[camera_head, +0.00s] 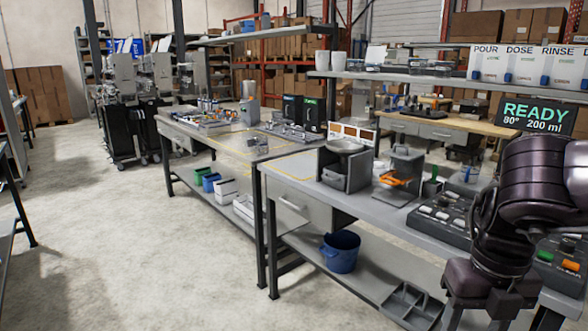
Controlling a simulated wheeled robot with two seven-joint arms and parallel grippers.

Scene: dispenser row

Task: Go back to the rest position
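My dark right arm (515,215) comes in at the right edge and bends downward in front of the bench with the control panel. Its lower part reaches the bottom edge of the picture. I see no fingertips of my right gripper. My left arm and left gripper are not in the picture.
The near bench (384,210) holds a grey dispenser (345,165), an orange-handled device (399,178) and a button panel (446,215), partly behind my arm. A blue bucket (340,251) stands on its lower shelf. The concrete floor (130,250) on the left is clear.

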